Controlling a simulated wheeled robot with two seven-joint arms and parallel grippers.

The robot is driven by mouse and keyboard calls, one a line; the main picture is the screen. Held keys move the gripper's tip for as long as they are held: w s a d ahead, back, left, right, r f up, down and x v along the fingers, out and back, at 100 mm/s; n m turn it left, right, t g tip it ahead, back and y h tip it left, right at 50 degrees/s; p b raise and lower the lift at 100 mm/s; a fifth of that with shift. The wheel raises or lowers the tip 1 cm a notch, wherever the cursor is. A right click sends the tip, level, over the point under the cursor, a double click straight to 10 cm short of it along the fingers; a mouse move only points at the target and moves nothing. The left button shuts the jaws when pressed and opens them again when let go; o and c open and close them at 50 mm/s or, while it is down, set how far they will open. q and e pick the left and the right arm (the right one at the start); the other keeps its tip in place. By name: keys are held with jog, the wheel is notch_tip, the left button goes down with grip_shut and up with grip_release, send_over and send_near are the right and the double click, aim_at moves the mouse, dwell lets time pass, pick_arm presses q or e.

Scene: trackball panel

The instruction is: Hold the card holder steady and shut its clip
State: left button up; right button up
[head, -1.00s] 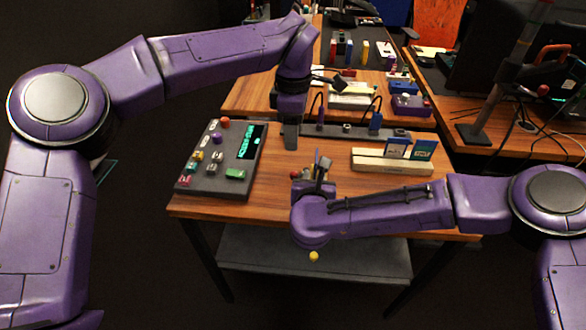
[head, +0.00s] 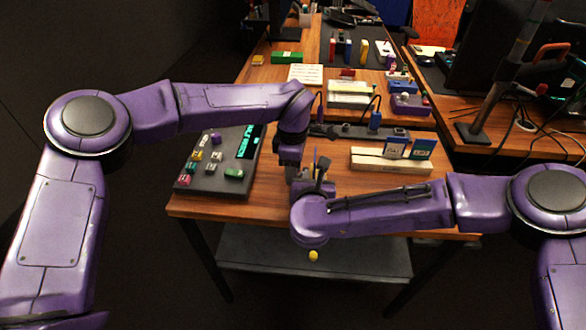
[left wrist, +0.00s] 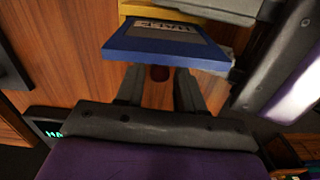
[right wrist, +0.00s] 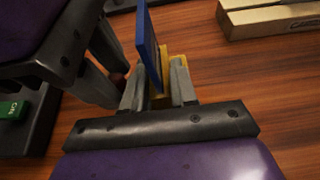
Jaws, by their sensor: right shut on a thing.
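The card holder shows in the right wrist view as a yellow body (right wrist: 163,76) with an upright blue card (right wrist: 149,45). My right gripper (right wrist: 158,84) is shut on the yellow body. In the left wrist view the card's lettered blue face (left wrist: 165,45) is above the fingertips. A dark red knob (left wrist: 160,73), seemingly on the clip, sits between the fingers of my left gripper (left wrist: 158,82), which are apart with gaps beside it. In the head view my left gripper (head: 292,174) is close left of my right gripper (head: 319,180); the arms mostly hide the holder.
A dark panel (head: 205,182) with several coloured buttons and a green display lies left on the wooden table. A pale wooden block (head: 390,163) with blue cards stands at the right. A dark bar (head: 350,132) runs along the back. Bare tabletop lies between panel and grippers.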

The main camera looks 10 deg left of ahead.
pick_arm(q)
grip_shut()
jog(key=shift+s+d+n, duration=0.15)
jog(key=shift+d+n, duration=0.1)
jog(key=shift+n, duration=0.55)
jog(key=shift+o, duration=1.8)
grip_release()
jog(key=shift+r, duration=0.1)
notch_tip(320, 180, up, 12)
